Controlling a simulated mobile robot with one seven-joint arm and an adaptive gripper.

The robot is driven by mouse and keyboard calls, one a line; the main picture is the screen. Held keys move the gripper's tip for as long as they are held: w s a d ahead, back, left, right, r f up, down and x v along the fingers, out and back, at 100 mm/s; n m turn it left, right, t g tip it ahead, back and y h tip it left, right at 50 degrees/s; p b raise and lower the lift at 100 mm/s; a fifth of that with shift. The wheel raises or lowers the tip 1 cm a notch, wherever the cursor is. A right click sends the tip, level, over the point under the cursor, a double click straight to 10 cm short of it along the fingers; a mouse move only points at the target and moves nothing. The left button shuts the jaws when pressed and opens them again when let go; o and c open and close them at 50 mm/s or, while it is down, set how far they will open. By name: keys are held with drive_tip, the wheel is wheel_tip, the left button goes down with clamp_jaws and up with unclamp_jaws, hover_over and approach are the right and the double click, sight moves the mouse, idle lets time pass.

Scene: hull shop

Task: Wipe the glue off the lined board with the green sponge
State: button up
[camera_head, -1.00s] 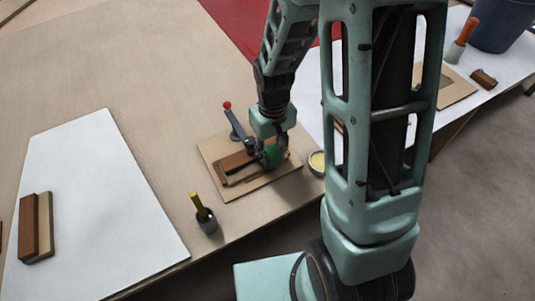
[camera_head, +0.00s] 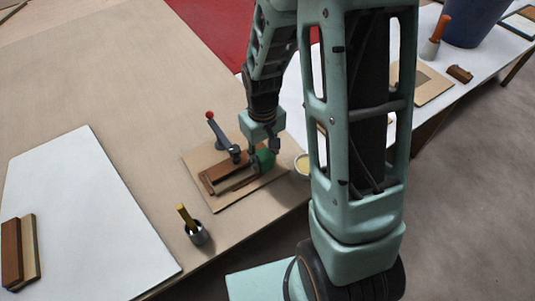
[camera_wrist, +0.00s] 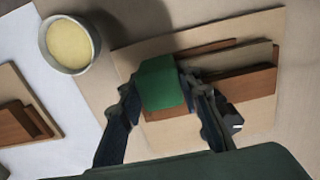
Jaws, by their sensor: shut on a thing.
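My gripper (camera_head: 264,150) is shut on the green sponge (camera_wrist: 162,83), which shows between the two fingers in the wrist view. In the head view the sponge (camera_head: 264,159) is at the right end of the brown wood strips (camera_head: 232,179). The strips lie on a tan board (camera_head: 217,207) near the table's front edge. In the wrist view the sponge overlaps the strips (camera_wrist: 250,83) and the tan board (camera_wrist: 262,120). I cannot tell whether it touches them. I cannot make out lines or glue on the board; the sponge and gripper hide part of it.
A clamp with a red knob (camera_head: 210,115) stands at the strips. A tub of pale yellow stuff (camera_wrist: 70,44) is close beside the board. A dark pot with a yellow-handled brush (camera_head: 195,232) stands in front.

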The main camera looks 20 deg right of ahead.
drive_tip(key=shift+s+a+r, duration=0.1)
drive_tip(key=shift+s+a, duration=0.1)
drive_tip(key=shift+a, duration=0.5)
drive_tip(key=shift+s+a, duration=0.2)
drive_tip(key=shift+a, duration=0.45)
drive_tip(key=shift+s+a, duration=0.2)
drive_tip(key=shift+a, duration=0.35)
drive_tip(key=shift+s+a, duration=0.15)
drive_tip(key=shift+a, duration=0.4)
wheel_tip(320, 180, up, 7)
drive_tip(key=p, duration=0.5)
